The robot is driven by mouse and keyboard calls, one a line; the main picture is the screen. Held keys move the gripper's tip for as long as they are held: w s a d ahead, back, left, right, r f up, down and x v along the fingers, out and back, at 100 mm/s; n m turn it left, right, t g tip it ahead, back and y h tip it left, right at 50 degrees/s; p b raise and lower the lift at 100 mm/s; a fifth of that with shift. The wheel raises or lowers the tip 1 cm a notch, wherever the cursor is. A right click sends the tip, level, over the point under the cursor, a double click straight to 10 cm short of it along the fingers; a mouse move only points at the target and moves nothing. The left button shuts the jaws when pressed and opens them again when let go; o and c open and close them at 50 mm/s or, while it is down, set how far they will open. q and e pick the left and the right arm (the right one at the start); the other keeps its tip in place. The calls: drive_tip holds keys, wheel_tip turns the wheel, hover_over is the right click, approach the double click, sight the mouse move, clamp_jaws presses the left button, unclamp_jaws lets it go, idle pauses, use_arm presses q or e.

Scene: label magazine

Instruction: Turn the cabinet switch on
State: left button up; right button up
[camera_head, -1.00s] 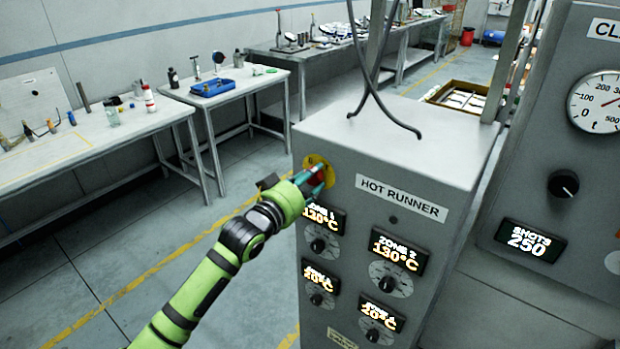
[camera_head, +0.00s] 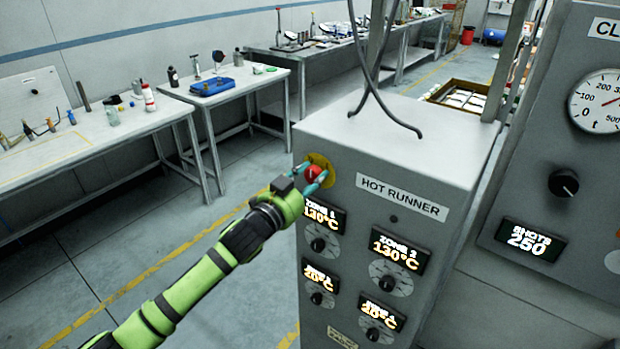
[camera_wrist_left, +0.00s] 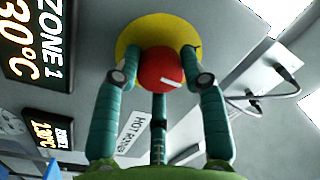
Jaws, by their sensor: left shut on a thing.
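The cabinet switch is a round red knob (camera_head: 312,173) on a yellow plate (camera_head: 325,162), at the upper left of the grey HOT RUNNER cabinet's front (camera_head: 400,240). My left gripper (camera_head: 309,177) has its teal fingers around the knob. The left wrist view shows the red knob (camera_wrist_left: 160,68) with a short white mark, slightly tilted, near its lower edge. The yellow plate (camera_wrist_left: 145,25) lies behind it. Two fingers flank the knob and a third finger is below it; the left gripper (camera_wrist_left: 160,76) is shut on it. My right gripper is not in view.
Lit zone displays (camera_head: 399,251) and dials sit below the switch, close to my left fingers. Black cables (camera_head: 372,85) hang over the cabinet top. A second panel with a gauge (camera_head: 597,101) stands at right. Workbenches (camera_head: 80,150) stand at left, with open floor between.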

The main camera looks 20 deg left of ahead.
use_arm(q)
drive_tip(key=m, duration=0.2)
drive_tip(key=r+m, duration=0.1)
drive_tip(key=m, duration=0.2)
drive_tip(key=shift+h, duration=0.4)
drive_tip(key=shift+d+f+m, duration=0.1)
drive_tip(key=shift+f+m, duration=0.05)
drive_tip(key=shift+m, duration=1.95)
drive_tip(key=o, duration=1.1)
drive_tip(key=shift+f, duration=0.1)
drive_tip(key=shift+c, duration=0.2)
drive_tip(key=shift+o, duration=0.3)
drive_tip(key=shift+d, duration=0.15)
drive_tip(key=shift+f, duration=0.1)
